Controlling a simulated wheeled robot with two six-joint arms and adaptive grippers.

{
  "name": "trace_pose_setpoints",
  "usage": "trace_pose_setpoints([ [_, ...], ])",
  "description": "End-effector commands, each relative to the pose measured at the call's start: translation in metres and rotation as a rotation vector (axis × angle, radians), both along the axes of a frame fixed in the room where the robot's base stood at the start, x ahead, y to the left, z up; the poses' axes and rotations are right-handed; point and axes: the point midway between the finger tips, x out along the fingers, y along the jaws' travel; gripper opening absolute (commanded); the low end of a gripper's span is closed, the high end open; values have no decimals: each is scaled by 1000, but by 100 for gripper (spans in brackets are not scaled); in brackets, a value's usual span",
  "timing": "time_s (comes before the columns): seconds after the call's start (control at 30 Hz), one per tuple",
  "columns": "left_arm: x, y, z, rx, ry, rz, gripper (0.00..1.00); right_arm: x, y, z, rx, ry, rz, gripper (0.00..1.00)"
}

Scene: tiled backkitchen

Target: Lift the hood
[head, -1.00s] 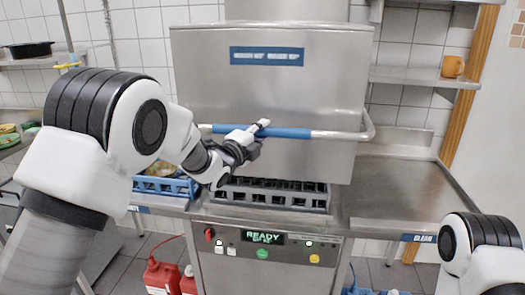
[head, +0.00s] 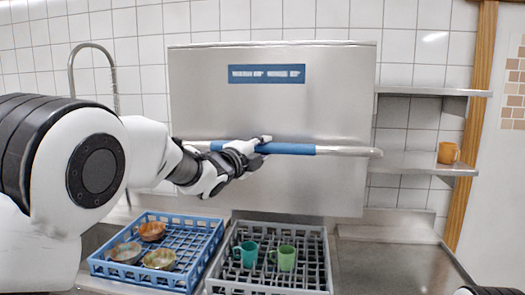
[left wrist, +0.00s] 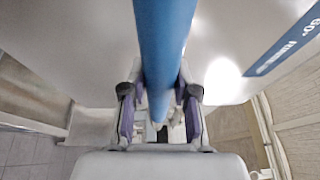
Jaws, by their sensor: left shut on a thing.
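The hood (head: 270,100) is a large steel box with a blue label. It stands raised above the rack area in the head view. Its bar handle with a blue grip (head: 288,149) runs across its front. My left gripper (head: 258,146) is shut around the blue grip near its left end. The left wrist view shows the blue grip (left wrist: 163,45) between the two fingers (left wrist: 160,115). My right gripper is out of view; only a bit of my right arm shows at the lower right corner.
Under the hood, a grey rack (head: 318,240) holds a teal mug (head: 246,254) and a green mug (head: 286,258). A blue rack (head: 205,240) with several bowls is to its left.

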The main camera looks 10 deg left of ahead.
Motion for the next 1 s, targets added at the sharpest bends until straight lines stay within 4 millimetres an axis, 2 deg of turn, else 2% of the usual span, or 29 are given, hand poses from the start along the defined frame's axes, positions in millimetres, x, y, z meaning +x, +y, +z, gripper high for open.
trace_pose_setpoints([
  [0.03,-1,1,20,-12,-34,-2,0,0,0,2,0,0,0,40],
  [0.23,-1,1,22,-16,-38,-2,0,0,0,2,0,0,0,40],
  [0.27,-1,1,22,-16,-38,-2,32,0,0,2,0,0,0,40],
  [0.3,-1,1,22,-16,-38,-2,47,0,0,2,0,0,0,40],
  [0.33,-1,1,22,-17,-38,-1,55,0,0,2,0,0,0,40],
  [1.0,-5,3,13,-10,-23,-1,55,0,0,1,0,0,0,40],
])
